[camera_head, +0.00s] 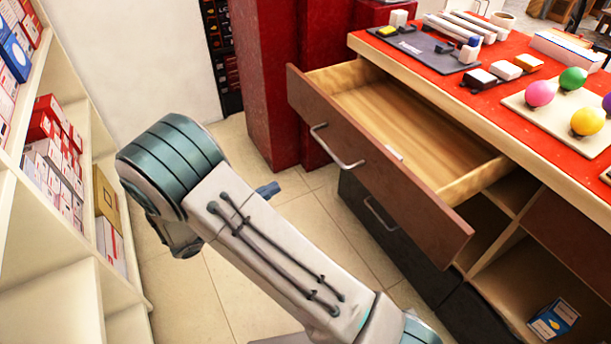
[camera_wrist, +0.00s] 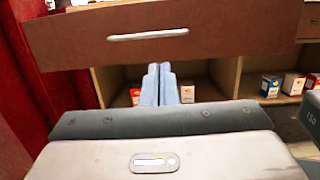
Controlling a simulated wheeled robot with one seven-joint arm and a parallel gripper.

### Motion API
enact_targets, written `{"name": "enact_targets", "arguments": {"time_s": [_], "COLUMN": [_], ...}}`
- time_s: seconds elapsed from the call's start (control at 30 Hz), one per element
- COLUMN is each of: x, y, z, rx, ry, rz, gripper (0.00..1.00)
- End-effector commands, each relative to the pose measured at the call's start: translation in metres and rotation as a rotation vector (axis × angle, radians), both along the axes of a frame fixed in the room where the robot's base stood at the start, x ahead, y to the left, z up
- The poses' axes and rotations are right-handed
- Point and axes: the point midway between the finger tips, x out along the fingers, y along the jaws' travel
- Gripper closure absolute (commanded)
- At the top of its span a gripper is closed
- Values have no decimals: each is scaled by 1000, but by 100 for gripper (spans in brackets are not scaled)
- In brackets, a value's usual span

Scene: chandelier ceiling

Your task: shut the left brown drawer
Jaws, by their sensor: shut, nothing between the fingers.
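The left brown drawer (camera_head: 375,160) is pulled well out of the red-topped counter in the head view. Its pale wooden inside looks empty apart from a small white bit near the front panel. Its brown front has a silver bar handle (camera_head: 336,147). The front and handle also show in the wrist view, where the drawer (camera_wrist: 80,42) spans the top. My gripper (camera_wrist: 159,70) is shut and empty, its blue fingers pointing toward the counter with tips just below the drawer front. I cannot tell if they touch. In the head view my arm mostly hides the gripper.
The red counter top (camera_head: 480,105) holds colored balls (camera_head: 587,121), blocks and trays. A dark lower drawer (camera_head: 385,225) and open shelves with small boxes (camera_head: 553,319) lie below. A white shelf unit (camera_head: 60,260) stands left, red pillars (camera_head: 268,80) behind. Tiled floor between is clear.

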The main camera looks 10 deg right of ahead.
Motion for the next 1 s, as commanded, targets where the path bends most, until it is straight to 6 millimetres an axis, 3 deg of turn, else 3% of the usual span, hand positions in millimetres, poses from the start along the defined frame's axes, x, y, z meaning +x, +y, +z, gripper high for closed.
{"name": "enact_targets", "arguments": {"time_s": [0.17,0.6,0.8,1.0], "x": [7,34,41,42], "y": [-22,-105,-124,-128], "z": [3,19,24,26], "rx": [-1,1,1,0], "ry": [0,0,0,0], "rz": [-3,-3,-1,0], "gripper": [100,100,100,100]}}
